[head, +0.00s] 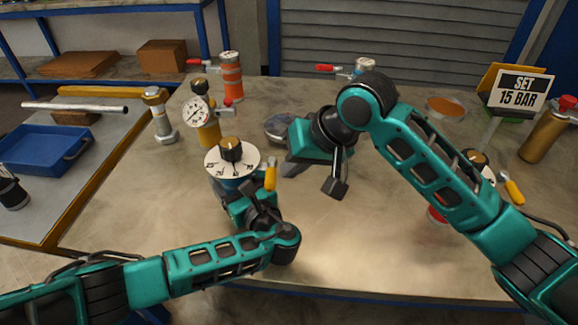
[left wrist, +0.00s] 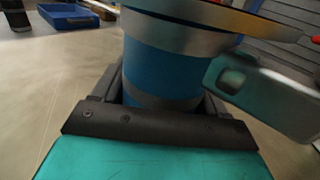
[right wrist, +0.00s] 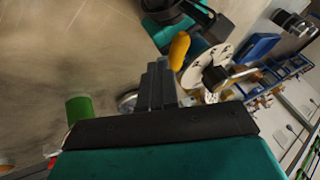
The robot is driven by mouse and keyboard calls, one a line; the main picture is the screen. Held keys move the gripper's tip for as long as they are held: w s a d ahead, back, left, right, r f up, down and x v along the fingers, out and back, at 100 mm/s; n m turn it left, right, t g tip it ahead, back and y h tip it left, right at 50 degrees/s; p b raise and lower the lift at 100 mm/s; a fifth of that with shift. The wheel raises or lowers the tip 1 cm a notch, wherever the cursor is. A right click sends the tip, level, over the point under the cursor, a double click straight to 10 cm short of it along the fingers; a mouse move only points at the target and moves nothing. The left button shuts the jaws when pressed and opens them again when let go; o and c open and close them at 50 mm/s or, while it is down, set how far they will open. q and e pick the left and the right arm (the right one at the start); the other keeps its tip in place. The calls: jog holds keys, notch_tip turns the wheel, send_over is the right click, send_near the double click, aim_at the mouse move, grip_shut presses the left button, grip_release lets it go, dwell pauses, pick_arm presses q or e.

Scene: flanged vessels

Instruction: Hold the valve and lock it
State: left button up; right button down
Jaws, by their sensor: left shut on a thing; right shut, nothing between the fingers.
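The valve has a blue body (left wrist: 160,62), a white dial (head: 240,165) with a black knob (head: 230,149), and a yellow lever (head: 270,176) at its right side. My left gripper (head: 238,196) is shut around the blue body below the dial, with one finger on each side in the left wrist view. My right gripper (head: 335,188) is shut and empty, in the air to the right of the valve. In the right wrist view its fingers (right wrist: 158,86) are together, with the yellow lever (right wrist: 179,50) and dial (right wrist: 208,66) beyond them.
A pressure gauge (head: 196,111) on a yellow fitting and an orange cylinder (head: 232,78) stand behind the valve. A "SET 15 BAR" sign (head: 517,91) and a brass cylinder (head: 548,132) stand at right. A second dial unit is partly hidden behind my right arm. A blue tray (head: 40,150) lies left.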

jog(key=d+f+v, duration=0.1)
jog(key=v, duration=1.1)
jog(key=shift+s+d+r, duration=0.15)
jog(key=shift+s+d, duration=0.1)
jog(key=shift+d, duration=0.2)
dwell(0.7)
pick_arm(q)
jog(key=o, duration=1.7)
jog(key=shift+s+d, duration=0.1)
jog(key=v, duration=1.1)
jog(key=shift+s+d, duration=0.25)
jog(key=shift+s, duration=0.1)
